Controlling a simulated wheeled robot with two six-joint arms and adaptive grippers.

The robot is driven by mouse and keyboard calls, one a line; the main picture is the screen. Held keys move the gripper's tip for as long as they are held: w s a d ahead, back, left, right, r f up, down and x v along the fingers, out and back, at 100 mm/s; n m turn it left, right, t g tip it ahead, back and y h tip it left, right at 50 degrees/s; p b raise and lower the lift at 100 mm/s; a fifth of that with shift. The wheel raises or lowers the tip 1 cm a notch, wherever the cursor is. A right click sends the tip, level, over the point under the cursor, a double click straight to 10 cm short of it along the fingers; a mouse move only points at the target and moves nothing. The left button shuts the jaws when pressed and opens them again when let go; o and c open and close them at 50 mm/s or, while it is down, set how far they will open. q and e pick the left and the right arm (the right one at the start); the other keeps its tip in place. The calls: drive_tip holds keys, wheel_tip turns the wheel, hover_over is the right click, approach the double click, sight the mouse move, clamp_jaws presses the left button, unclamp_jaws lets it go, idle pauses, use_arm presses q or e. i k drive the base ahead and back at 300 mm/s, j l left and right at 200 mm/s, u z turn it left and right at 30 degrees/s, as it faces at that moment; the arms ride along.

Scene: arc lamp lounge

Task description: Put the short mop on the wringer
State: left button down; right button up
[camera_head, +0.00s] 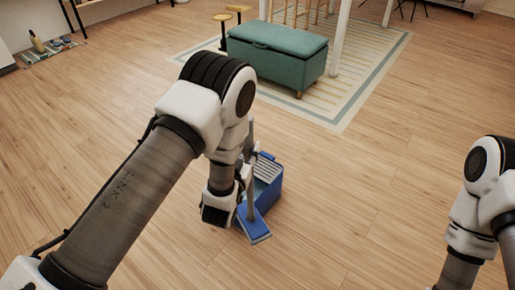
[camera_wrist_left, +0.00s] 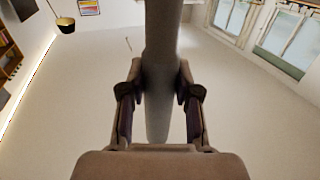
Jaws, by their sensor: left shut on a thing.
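The short mop (camera_head: 254,225) has a flat blue head and a grey pole. My left gripper (camera_head: 243,186) is shut on the pole, which stands near upright. In the left wrist view the grey pole (camera_wrist_left: 158,60) runs between the two fingers of the left gripper (camera_wrist_left: 160,95). The blue bucket (camera_head: 274,191) is just behind and right of the mop head, with the light slatted wringer (camera_head: 267,169) on its top. The mop head overlaps the bucket's front in the picture; I cannot tell whether they touch. My right gripper is out of view.
A teal storage bench (camera_head: 277,55) stands on a striped rug (camera_head: 345,88) behind the bucket. A small stool (camera_head: 222,28) is left of it. Wood floor (camera_head: 370,190) is clear around the bucket, between my two arms.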

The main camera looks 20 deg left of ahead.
sight(258, 165)
drive_tip(key=i+l, duration=0.35)
drive_tip(key=i, duration=0.15)
drive_tip(key=i+l+u, duration=0.1)
drive_tip(key=i+l, duration=0.25)
drive_tip(key=i, duration=0.15)
